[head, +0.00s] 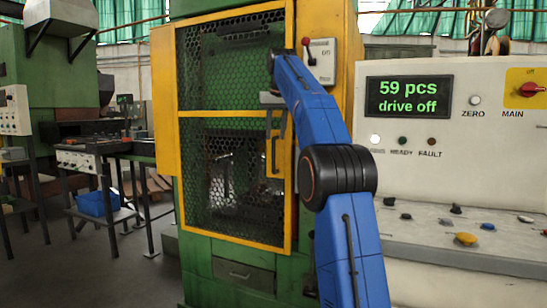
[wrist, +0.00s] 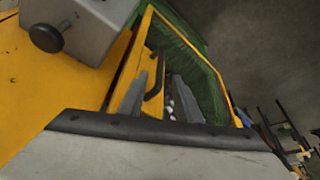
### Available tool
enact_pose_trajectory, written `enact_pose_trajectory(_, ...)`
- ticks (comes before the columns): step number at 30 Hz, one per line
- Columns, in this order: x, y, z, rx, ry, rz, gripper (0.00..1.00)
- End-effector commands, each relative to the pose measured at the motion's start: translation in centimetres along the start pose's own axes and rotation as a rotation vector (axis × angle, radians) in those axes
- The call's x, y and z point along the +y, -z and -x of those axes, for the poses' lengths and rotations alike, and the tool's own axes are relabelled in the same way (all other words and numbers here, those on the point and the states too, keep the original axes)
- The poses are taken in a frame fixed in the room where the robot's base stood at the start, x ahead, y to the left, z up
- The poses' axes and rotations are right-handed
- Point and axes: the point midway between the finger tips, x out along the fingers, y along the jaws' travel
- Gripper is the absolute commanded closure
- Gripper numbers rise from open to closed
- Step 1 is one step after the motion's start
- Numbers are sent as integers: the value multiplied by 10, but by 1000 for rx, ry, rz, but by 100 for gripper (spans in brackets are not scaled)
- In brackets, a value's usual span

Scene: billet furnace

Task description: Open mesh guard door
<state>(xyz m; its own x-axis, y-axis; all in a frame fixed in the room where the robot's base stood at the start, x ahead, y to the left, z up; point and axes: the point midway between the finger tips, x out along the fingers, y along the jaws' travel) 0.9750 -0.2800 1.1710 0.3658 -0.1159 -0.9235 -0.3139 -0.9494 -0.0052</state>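The mesh guard door (head: 235,112) has a yellow frame with dark mesh on the front of a green press. In the head view it looks shut. Its handle (head: 274,155) is a bar on a yellow plate near the door's right edge. In the wrist view the dark, curved handle (wrist: 154,84) shows between my two grey fingers. My gripper (head: 276,128) is at the upper part of the handle. Its fingers (wrist: 160,80) stand apart in the wrist view, with no clear contact on the handle. My blue arm hides part of the frame right of the door.
A grey switch box (head: 321,60) with a red knob is mounted right of the door, close to my arm. A control panel (head: 450,105) reading "59 pcs drive off" stands at right. A bench (head: 85,160) with a blue bin (head: 96,203) stands left. Floor in front of the bench is clear.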

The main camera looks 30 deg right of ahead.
Motion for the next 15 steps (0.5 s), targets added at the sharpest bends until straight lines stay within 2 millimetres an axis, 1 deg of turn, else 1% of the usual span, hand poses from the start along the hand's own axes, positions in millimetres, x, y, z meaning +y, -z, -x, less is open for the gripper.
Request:
enact_pose_trajectory(1,0,-1,-10,-4,0,0,69)
enact_pose_trajectory(9,0,-1,-57,-3,0,0,69)
enact_pose_trajectory(15,0,0,-87,-3,0,0,69)
